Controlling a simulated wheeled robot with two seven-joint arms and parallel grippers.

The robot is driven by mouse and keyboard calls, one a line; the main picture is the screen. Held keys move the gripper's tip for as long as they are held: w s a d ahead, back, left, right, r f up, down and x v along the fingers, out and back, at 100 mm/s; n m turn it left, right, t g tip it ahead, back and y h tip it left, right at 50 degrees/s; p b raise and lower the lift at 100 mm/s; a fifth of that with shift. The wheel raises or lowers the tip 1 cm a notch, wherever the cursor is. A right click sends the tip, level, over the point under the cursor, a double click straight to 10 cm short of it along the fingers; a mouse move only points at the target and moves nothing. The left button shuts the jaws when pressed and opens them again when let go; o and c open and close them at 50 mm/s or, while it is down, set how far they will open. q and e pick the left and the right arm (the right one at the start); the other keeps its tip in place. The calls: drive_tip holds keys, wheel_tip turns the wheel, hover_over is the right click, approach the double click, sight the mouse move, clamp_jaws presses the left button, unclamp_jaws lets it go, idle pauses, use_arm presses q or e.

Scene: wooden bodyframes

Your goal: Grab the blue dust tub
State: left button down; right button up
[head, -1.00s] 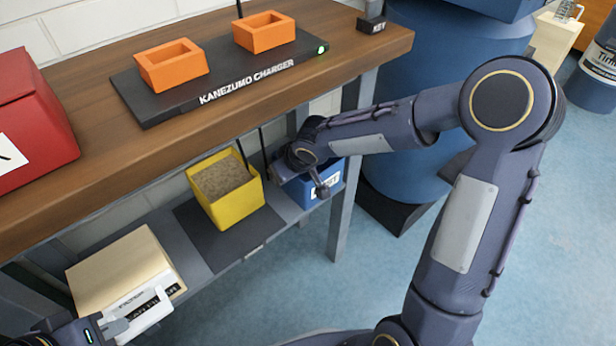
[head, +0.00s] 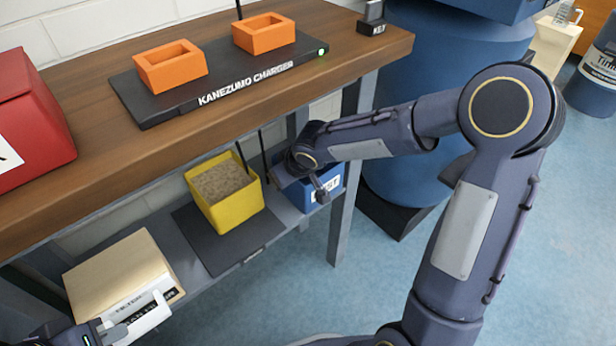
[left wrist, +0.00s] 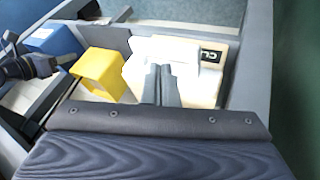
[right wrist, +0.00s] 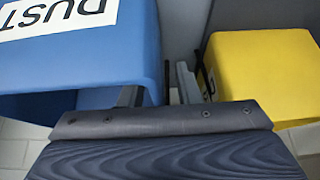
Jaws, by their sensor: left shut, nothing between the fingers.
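The blue dust tub (head: 330,180) stands at the right end of the lower shelf, partly hidden by my right wrist. In the right wrist view the blue tub (right wrist: 90,50) fills the upper left, with its DUST label showing. My right gripper (right wrist: 158,90) is open, one finger over the tub's open side and the other outside, with the tub's side wall between them; contact cannot be told. The blue tub also shows in the left wrist view (left wrist: 52,40). My left gripper (head: 118,332) is shut and empty near the white and tan filter box (head: 120,275).
A yellow tub (head: 224,195) with granular contents stands left of the blue tub, close to my right gripper. The workbench top (head: 190,115) overhangs the shelf. A bench leg (head: 342,220) stands just right of the blue tub.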

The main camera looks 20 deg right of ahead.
clamp_jaws()
drive_tip(key=shift+r, duration=0.15)
idle(0.4)
